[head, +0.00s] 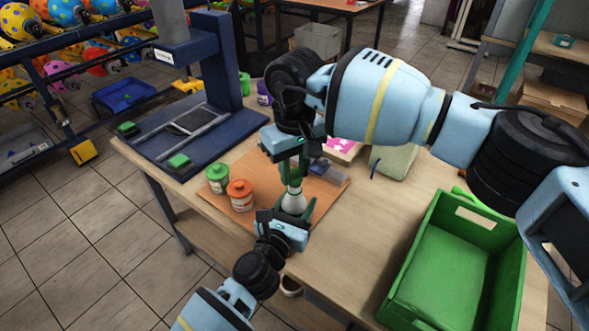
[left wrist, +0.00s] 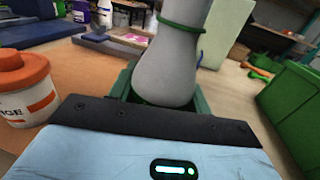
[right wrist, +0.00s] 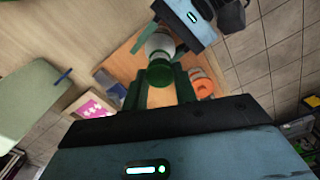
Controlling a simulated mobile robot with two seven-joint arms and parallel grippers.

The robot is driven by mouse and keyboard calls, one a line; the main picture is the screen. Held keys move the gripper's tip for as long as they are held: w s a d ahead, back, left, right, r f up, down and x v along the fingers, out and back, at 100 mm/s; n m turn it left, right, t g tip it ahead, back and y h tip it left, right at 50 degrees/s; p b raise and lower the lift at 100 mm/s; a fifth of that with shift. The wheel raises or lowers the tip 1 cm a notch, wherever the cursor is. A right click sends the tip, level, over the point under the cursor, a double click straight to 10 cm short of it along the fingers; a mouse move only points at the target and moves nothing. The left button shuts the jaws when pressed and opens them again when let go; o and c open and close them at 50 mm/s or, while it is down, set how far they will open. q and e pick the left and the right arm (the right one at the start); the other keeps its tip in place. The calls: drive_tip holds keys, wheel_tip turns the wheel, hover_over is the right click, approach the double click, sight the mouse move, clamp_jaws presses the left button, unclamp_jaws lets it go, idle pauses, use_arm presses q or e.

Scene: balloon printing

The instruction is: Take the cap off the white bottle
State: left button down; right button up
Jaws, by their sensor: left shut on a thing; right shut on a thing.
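The white bottle (head: 294,201) stands upright over the orange mat, its narrow neck upward. My left gripper (head: 288,212) is shut on its lower body; the body also shows in the left wrist view (left wrist: 168,66) between the fingers. A green ring (left wrist: 182,24) circles the neck there. My right gripper (head: 292,172) comes from above and is shut on the green cap (right wrist: 160,74) at the bottle's top. In the right wrist view the cap sits between the green fingertips, in line with the bottle. I cannot tell whether cap and neck are apart.
A green-lidded jar (head: 217,180) and an orange-lidded jar (head: 241,196) stand close left of the bottle on the orange mat (head: 325,196). A blue press (head: 215,60) stands at the left. A large green crate (head: 455,265) takes up the table's right side.

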sight(295, 174)
drive_tip(key=shift+r, duration=2)
use_arm(q)
drive_tip(key=c, duration=0.6)
unclamp_jaws()
drive_tip(key=shift+s, duration=0.1)
drive_tip(key=shift+s+a, duration=0.2)
drive_tip(key=shift+s, duration=0.15)
use_arm(e)
drive_tip(key=shift+r, duration=0.2)
use_arm(q)
drive_tip(key=p+v, duration=0.1)
drive_tip(key=v, duration=0.9)
use_arm(e)
drive_tip(key=shift+r, duration=0.85)
use_arm(q)
drive_tip(key=shift+s+a, duration=0.2)
drive_tip(key=shift+s, duration=0.3)
